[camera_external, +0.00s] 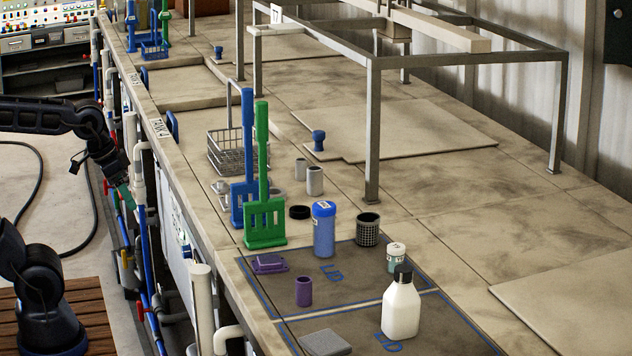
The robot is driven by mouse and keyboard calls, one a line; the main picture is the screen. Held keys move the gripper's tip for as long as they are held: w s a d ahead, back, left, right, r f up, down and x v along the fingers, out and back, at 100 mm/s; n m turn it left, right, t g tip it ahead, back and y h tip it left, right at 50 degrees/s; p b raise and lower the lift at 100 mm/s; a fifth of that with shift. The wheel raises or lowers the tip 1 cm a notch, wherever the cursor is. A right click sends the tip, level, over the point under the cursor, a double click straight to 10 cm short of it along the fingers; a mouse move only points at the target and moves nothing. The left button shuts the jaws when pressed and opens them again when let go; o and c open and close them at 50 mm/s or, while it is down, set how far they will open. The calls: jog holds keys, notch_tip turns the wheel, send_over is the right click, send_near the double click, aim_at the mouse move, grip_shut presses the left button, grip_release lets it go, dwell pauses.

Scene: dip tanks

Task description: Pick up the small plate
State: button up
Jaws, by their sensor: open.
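No thing is plainly marked as the small plate. A flat grey square piece (325,343) lies on the dark mat at the bottom of the external view and fits that name best. A low purple square piece (268,263) with raised detail lies farther back on the mat, near its left edge. My gripper (123,194) hangs at the left, beyond the bench's front edge and well apart from both pieces. It is small and dark here, open, with nothing seen in it.
A white bottle (401,308), a blue jar (324,230), a purple cup (304,291) and a mesh cup (368,229) stand near the pieces. Blue and green paddles (265,222) stand upright behind. Pipes run along the bench front. A metal frame (372,130) stands over the bench.

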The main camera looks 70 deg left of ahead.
jog(key=w+a+r+n+g, duration=0.1)
jog(key=w+a+r+n, duration=0.15)
jog(key=w, duration=0.25)
jog(key=w+a+r+n, duration=0.1)
jog(key=w+a+n, duration=0.2)
jog(key=w+a, duration=0.15)
jog(key=n+g, duration=0.3)
jog(key=n, duration=1)
send_over(221, 181)
notch_tip(221, 181, down, 8)
jog(key=r, duration=0.1)
notch_tip(221, 181, down, 5)
jog(key=shift+s+a+f, duration=0.15)
jog(key=shift+w+f, duration=0.2)
jog(key=shift+f, duration=2.5)
jog(key=c, duration=1.1)
jog(key=shift+r, duration=0.1)
